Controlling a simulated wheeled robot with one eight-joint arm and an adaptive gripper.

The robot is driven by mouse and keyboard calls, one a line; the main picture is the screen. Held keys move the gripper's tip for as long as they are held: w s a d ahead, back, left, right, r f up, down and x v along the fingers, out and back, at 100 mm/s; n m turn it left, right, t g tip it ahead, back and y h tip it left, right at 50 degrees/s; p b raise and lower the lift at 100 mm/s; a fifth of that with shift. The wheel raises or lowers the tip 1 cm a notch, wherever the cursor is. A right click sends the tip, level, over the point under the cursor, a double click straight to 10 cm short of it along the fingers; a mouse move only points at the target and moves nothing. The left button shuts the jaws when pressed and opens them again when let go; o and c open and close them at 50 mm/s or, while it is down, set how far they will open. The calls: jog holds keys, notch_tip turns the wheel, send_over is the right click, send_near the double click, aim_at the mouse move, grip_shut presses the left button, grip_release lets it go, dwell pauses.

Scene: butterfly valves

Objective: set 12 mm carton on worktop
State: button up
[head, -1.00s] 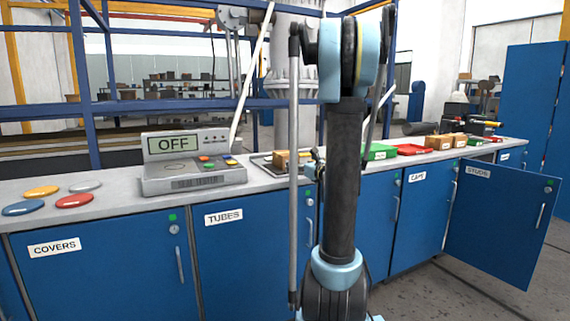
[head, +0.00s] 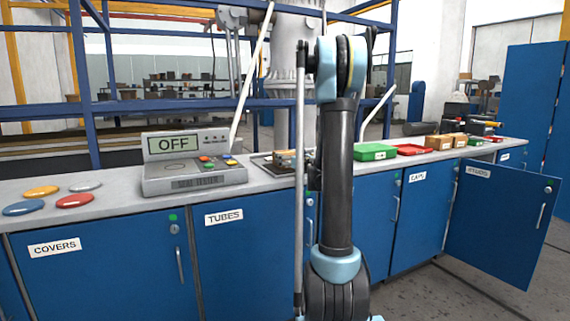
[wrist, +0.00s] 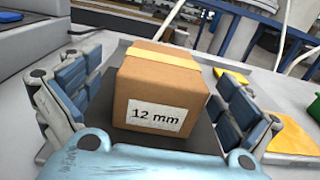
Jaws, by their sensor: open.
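The 12 mm carton (wrist: 160,90) is a brown box with a tan tape strip and a white "12 mm" label. It sits upright between the two blue-padded fingers of my gripper (wrist: 155,82) in the wrist view. The fingers are open, one on each side, and I see gaps beside the carton. Under it is a dark flat surface (wrist: 205,140). In the head view the carton (head: 283,158) shows only partly, on a dark tray (head: 262,163) on the grey worktop (head: 110,207); my arm hides the rest and most of the gripper.
A control box (head: 193,175) reading OFF stands left on the worktop, with several coloured discs farther left. A green bin (head: 375,152), a red tray (head: 414,149) and small boxes stand to the right. The STUDS cabinet door (head: 500,220) hangs open.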

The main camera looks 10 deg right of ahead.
aim_at(286, 152)
jog(key=shift+x, duration=2.65)
jog(key=shift+d+r, duration=0.2)
jog(key=shift+c, duration=0.3)
jog(key=c, duration=2.1)
